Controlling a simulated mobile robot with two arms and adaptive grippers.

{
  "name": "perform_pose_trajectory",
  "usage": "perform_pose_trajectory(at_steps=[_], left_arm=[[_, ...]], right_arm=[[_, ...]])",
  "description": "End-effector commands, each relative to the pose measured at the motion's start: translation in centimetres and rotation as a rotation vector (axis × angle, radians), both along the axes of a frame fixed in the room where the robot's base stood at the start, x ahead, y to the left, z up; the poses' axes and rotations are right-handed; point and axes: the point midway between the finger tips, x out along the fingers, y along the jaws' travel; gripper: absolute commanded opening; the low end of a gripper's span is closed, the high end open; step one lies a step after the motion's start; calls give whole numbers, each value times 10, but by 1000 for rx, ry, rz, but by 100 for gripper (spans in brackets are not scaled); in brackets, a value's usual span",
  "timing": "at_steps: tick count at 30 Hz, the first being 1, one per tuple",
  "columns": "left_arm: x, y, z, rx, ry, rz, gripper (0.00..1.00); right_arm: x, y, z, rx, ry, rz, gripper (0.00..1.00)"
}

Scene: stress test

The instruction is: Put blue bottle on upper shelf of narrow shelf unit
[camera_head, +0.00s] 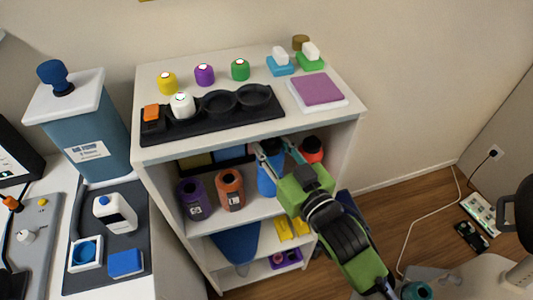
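The narrow shelf unit (153,195) is white, with an upper shelf under its top board. A blue bottle (266,182) stands on this upper shelf, partly hidden by my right gripper. My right gripper (273,151), on a green and black arm from the lower right, reaches into the upper shelf. Its fingers are spread, one on each side of the bottle's upper part. I cannot tell whether they touch it. My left gripper is not in view.
A purple bottle (194,200) and an orange bottle (231,190) stand left on the same shelf; a red-topped bottle (312,149) stands behind right. The unit's top holds a black tray (222,123) and several small jars. A counter (172,279) stands left.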

Motion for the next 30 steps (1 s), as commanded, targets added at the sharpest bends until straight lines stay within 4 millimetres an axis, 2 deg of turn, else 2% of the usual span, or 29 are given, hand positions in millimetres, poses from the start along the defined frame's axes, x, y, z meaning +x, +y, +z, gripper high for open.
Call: perform_pose_trajectory(at_steps=[3, 10, 16, 29, 30], left_arm=[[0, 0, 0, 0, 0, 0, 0], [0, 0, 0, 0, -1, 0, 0], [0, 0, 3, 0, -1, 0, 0], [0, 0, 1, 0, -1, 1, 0], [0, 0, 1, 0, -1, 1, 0]], right_arm=[[10, 5, -10, 3, -6, 0, 0], [21, 10, -25, 4, -6, 1, 0], [19, 10, -50, 4, -5, 1, 0], [19, 10, -57, 5, -6, 1, 0], [19, 9, -59, 2, -1, 0, 39]])
